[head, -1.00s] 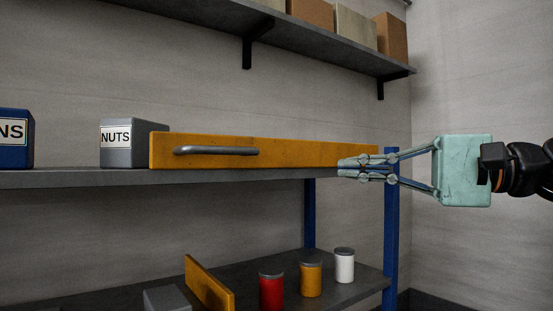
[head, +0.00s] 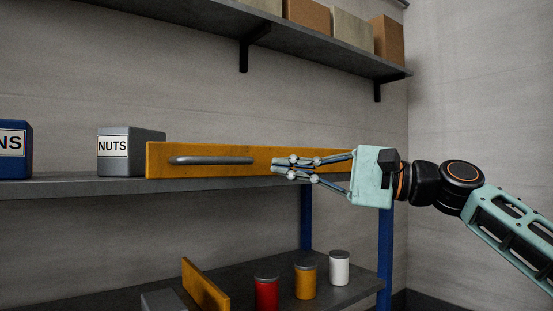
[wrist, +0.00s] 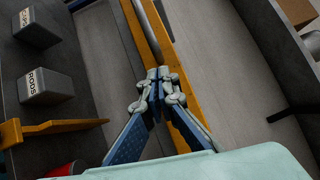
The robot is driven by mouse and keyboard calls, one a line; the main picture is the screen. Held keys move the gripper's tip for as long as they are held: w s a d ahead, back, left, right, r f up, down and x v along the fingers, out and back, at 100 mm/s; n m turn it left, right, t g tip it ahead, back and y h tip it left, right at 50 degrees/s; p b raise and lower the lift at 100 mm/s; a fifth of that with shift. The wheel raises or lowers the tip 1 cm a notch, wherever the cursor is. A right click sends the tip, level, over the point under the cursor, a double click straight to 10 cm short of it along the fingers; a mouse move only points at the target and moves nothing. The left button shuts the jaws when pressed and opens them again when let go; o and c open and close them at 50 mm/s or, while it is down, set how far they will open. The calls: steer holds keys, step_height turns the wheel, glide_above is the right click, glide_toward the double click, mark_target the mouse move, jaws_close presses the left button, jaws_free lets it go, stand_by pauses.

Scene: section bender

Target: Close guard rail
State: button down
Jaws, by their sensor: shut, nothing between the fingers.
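The guard rail (head: 290,154) is a long yellow board along the front of the middle shelf in the head view. A grey bar handle (head: 212,160) is on its left part. My gripper (head: 274,167) is shut and empty, pointing left, with its fingertips just right of the handle and overlapping the rail. In the wrist view the fingertips (wrist: 159,73) lie over the yellow rail (wrist: 178,62), close to the end of the grey handle (wrist: 148,30). I cannot tell whether they touch. My gripper hides part of the rail's right side.
A grey NUTS bin (head: 130,152) and a blue bin (head: 15,150) stand left on the middle shelf (head: 75,187). Below are a short yellow board (head: 204,286) and red, yellow and white cans (head: 339,268). A blue post (head: 385,255) stands at right; boxes line the upper shelf.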

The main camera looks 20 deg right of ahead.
steer(key=shift+s+a+r, duration=0.1)
steer(key=shift+s+a, duration=0.1)
steer(key=shift+a, duration=0.35)
steer(key=shift+s+a+r, duration=0.1)
steer(key=shift+s+a, duration=0.05)
steer(key=shift+a, duration=0.4)
